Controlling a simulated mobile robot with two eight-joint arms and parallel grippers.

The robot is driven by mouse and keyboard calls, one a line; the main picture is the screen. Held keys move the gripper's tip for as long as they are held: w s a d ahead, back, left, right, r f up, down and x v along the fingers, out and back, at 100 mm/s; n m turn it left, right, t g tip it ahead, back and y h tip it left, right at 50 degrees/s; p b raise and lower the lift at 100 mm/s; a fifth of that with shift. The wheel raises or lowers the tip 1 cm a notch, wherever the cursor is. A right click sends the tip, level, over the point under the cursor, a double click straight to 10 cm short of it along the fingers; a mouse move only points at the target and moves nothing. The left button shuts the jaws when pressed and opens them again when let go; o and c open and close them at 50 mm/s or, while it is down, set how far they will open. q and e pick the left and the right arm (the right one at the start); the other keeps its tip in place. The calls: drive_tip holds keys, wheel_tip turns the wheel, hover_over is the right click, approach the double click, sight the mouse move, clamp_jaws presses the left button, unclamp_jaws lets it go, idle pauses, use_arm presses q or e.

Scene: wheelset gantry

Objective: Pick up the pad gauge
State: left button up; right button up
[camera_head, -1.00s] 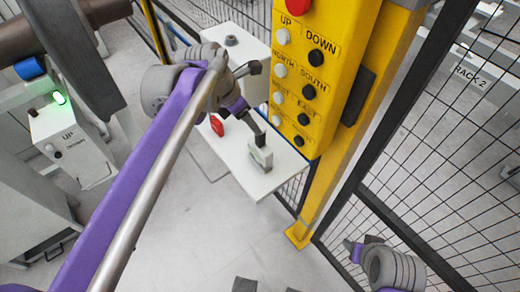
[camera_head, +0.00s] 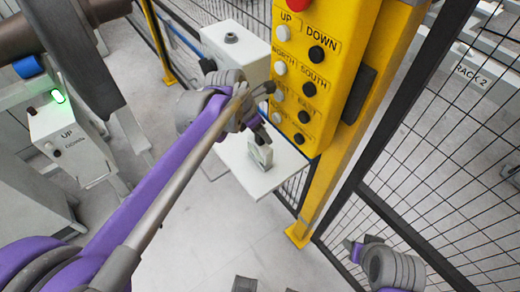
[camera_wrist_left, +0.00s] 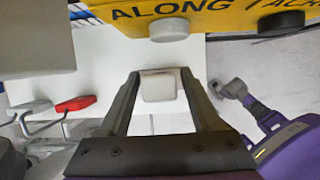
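The likely pad gauge is a small pale block (camera_head: 260,157) with a green-grey side, standing on the white shelf (camera_head: 245,178) below the yellow pendant. My left gripper (camera_head: 262,136) is right above it, pointing down. In the left wrist view the block's pale top (camera_wrist_left: 158,87) lies between the two dark, spread fingers of my left gripper (camera_wrist_left: 160,76). I cannot tell whether either finger touches it. My right gripper (camera_head: 360,243) is at the lower right in the head view, away from the shelf; its finger gap is unclear.
The yellow pendant (camera_head: 340,50) with round buttons rises close behind the shelf. A red-handled item (camera_wrist_left: 75,104) lies on the shelf to the left in the wrist view. A grey box (camera_head: 235,50) stands behind. Black mesh fencing (camera_head: 430,190) is at the right.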

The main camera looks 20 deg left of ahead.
use_arm(q)
clamp_jaws()
idle(1.2)
